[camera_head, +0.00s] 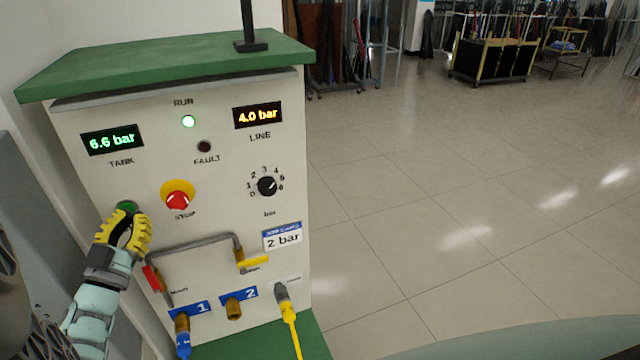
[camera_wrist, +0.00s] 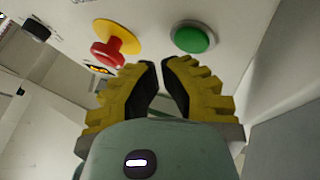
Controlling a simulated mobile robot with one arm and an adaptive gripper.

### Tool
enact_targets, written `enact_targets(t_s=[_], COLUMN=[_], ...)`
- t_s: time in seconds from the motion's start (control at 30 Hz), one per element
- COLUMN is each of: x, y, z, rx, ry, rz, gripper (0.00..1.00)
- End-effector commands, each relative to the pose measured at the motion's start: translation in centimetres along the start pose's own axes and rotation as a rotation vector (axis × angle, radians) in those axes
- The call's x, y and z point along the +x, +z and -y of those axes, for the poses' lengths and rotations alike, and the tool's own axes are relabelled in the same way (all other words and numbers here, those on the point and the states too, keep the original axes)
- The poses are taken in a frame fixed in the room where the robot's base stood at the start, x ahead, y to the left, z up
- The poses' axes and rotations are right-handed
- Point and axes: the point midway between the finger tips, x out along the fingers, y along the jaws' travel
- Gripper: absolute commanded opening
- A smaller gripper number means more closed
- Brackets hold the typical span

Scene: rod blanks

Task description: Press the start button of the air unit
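The air unit (camera_head: 225,160) is a pale cabinet with a green top. Its green button (camera_head: 127,205) is at the left of the front panel, partly hidden by my gripper. The button (camera_wrist: 193,37) shows whole in the wrist view, just beyond and right of the fingertips. My gripper (camera_head: 128,215) has yellow ribbed fingers. In the wrist view my gripper (camera_wrist: 157,63) is empty, its tips drawn together with a narrow gap. I cannot tell if it touches the panel. The RUN lamp (camera_head: 188,121) is lit green; the FAULT lamp (camera_head: 204,147) is dark.
The red STOP button (camera_head: 177,199) on its yellow base is right of the green button. A pipe handle (camera_head: 195,243) and red lever (camera_head: 153,279) are below. TANK display (camera_head: 112,140) reads 6.6 bar, LINE display (camera_head: 258,115) 4.0 bar. Open floor lies right.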

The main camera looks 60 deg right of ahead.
Motion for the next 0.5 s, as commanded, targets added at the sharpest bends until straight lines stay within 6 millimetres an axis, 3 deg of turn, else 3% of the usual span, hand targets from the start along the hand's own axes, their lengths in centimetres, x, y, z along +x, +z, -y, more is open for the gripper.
enact_targets(t_s=[0.5], x=[-3.1], y=[-1.8], z=[-1.6], rx=[0.0], ry=[-0.001], rz=[0.001], gripper=[0.0])
